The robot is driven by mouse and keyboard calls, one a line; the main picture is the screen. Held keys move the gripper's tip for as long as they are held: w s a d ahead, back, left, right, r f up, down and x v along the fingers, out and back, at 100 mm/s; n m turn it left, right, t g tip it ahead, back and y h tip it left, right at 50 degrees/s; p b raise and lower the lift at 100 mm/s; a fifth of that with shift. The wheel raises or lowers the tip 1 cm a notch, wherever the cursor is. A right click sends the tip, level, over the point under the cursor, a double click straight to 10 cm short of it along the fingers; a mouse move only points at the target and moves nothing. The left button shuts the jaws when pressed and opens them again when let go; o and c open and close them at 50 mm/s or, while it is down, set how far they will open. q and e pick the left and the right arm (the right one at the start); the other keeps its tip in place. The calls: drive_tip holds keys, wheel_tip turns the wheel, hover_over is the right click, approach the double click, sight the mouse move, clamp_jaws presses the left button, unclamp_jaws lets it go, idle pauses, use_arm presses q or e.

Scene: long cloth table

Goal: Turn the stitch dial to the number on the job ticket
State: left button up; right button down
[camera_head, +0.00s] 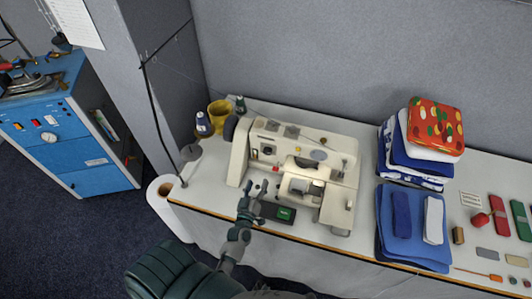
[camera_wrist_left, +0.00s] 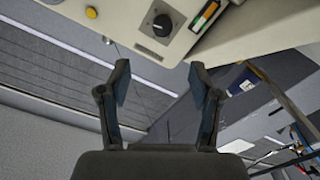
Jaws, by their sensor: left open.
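The cream sewing machine (camera_head: 342,187) stands on the long table. A dark round dial (camera_wrist_left: 162,25) is on the machine's face in the left wrist view; a dark knob (camera_head: 267,150) shows on the machine in the head view. I cannot read its setting. My left gripper (camera_head: 258,188) is in front of the machine's left part. In the left wrist view my left gripper (camera_wrist_left: 160,82) is open and empty, its fingers short of the dial and apart from it. A small printed card (camera_head: 470,199) lies at the right; its text is too small to read. My right gripper is out of view.
Folded blue cloth (camera_head: 413,253) and a stack with a red patterned top (camera_head: 435,127) lie at the right.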

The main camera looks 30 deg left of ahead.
use_arm(q)
approach(267, 152)
drive_tip(key=x, duration=0.6)
drive_tip(key=f+x, duration=0.1)
drive_tip(key=x, duration=0.2)
drive_tip(key=shift+a+f, duration=0.1)
drive_tip(key=shift+a, duration=0.3)
drive_tip(key=shift+d, duration=0.2)
drive_tip(key=shift+d+r, duration=0.25)
drive_tip(key=shift+d, duration=0.35)
drive_tip(key=shift+c, duration=0.2)
drive_tip(key=c, duration=0.4)
drive_tip(key=shift+a, duration=0.2)
drive_tip(key=c, duration=0.4)
drive_tip(key=shift+a, duration=0.25)
drive_tip(key=c, duration=0.3)
drive_tip(key=shift+a, duration=0.15)
drive_tip(key=shift+r+n, duration=0.1)
drive_tip(key=shift+n, duration=1)
drive_tip(key=shift+d+n, duration=0.2)
drive_tip(key=shift+n, duration=0.1)
drive_tip(key=shift+a, duration=0.1)
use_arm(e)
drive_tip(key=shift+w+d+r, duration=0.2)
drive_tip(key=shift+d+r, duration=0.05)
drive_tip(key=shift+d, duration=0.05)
